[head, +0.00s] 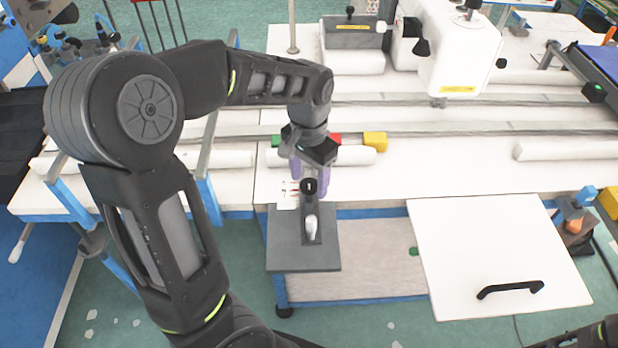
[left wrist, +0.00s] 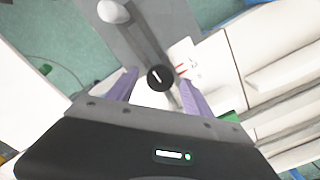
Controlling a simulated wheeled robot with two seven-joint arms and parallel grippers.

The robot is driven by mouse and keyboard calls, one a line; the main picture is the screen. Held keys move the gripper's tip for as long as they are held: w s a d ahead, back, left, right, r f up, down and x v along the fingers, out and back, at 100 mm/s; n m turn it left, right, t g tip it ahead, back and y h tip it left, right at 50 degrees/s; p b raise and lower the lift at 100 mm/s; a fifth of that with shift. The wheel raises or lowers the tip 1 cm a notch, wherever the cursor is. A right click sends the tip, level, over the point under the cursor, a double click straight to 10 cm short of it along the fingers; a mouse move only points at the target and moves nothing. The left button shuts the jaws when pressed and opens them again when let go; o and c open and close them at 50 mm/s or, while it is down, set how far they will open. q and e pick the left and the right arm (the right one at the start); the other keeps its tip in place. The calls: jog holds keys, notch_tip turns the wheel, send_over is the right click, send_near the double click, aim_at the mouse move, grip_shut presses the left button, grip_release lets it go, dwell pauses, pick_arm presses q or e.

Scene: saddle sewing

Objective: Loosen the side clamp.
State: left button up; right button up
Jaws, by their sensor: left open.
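The side clamp (head: 312,225) is a dark grey bracket on a grey plate, with a black round knob (head: 308,186) at its far end and a pale rounded piece on its near end. My left gripper (head: 309,182) is open above it, its purple fingers on either side of the knob. In the left wrist view the knob (left wrist: 160,78) shows a white line on its top and sits between the two fingertips (left wrist: 157,76). A gap shows by the left finger; whether the right finger touches is unclear.
A white label with red marks (head: 288,195) lies beside the clamp. Red, green and yellow blocks (head: 374,141) are on the white table behind. A white panel with a black handle (head: 510,289) is at the right. A white sewing machine (head: 455,50) stands at the back.

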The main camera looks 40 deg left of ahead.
pick_arm(q)
jog(key=shift+f, duration=0.3)
grip_shut()
dwell(0.5)
